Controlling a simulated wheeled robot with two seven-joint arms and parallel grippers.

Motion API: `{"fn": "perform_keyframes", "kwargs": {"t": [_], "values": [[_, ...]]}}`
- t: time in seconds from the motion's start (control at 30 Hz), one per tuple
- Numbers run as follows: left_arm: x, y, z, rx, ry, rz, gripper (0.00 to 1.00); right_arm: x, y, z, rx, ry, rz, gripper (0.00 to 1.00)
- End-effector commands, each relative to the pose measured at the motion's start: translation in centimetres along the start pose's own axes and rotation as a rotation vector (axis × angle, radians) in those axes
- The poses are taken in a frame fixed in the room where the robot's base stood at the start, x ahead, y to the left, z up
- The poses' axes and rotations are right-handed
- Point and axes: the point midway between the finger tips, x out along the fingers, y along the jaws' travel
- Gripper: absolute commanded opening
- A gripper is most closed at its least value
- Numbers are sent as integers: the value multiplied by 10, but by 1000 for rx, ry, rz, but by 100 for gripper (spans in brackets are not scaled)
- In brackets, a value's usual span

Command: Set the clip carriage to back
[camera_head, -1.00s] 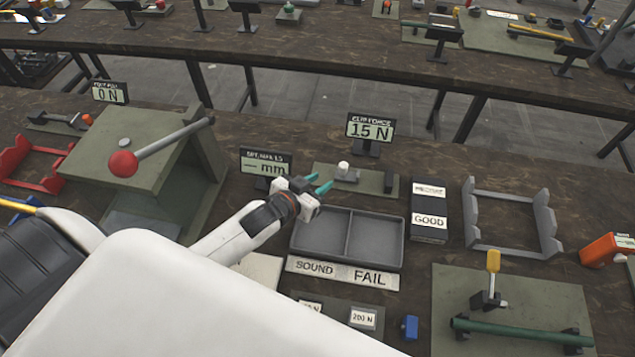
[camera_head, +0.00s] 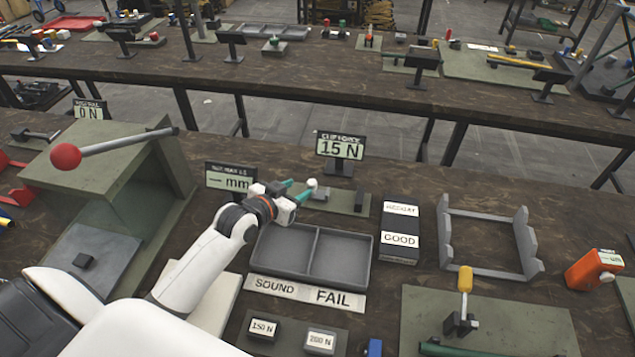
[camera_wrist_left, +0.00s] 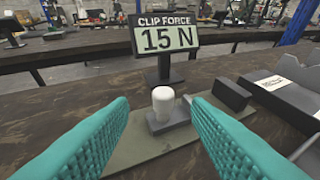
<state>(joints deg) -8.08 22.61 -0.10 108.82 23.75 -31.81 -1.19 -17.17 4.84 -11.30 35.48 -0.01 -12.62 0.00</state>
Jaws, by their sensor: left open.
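The clip carriage is a small grey block with a white knob (camera_head: 312,183) on a flat green plate (camera_head: 342,202), in front of the display reading CLIP FORCE 15 N (camera_head: 340,147). In the left wrist view the white knob (camera_wrist_left: 163,103) stands upright between the two teal fingers, a little beyond their tips. A dark block (camera_wrist_left: 231,94) sits at the right end of the plate. My left gripper (camera_head: 291,189) is open and empty, at the left end of the plate, with its fingers pointing at the knob. My right gripper is not in view.
A grey two-part tray (camera_head: 311,255) with SOUND and FAIL labels lies just in front of the gripper. A black GOOD box (camera_head: 400,229) and grey rack (camera_head: 488,240) stand to the right. A press with a red-ball lever (camera_head: 66,156) is at left.

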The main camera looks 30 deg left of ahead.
Motion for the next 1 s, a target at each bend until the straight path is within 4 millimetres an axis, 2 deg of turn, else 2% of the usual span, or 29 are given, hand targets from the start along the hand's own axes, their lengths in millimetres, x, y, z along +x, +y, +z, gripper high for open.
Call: {"fn": "perform_keyframes", "kwargs": {"t": [0.07, 0.17, 0.3, 0.43, 0.6, 0.87, 0.9, 1.0], "values": [[18, 0, 2, -2, -2, 0, 44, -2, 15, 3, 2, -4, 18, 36], [38, 0, 2, -3, -2, 0, 44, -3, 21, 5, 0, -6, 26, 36], [62, -1, 1, -2, -1, 0, 44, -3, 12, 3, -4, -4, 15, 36], [78, -1, 0, -1, 0, 0, 44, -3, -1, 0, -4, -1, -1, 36], [87, -1, 0, -1, -1, 0, 44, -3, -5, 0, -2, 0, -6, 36], [88, -1, 0, 0, 0, 0, 44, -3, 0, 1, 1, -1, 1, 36], [88, -1, 0, 0, 0, 0, 43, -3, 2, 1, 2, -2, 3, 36], [88, -1, 0, 0, 0, 0, 26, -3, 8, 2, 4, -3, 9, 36]]}}
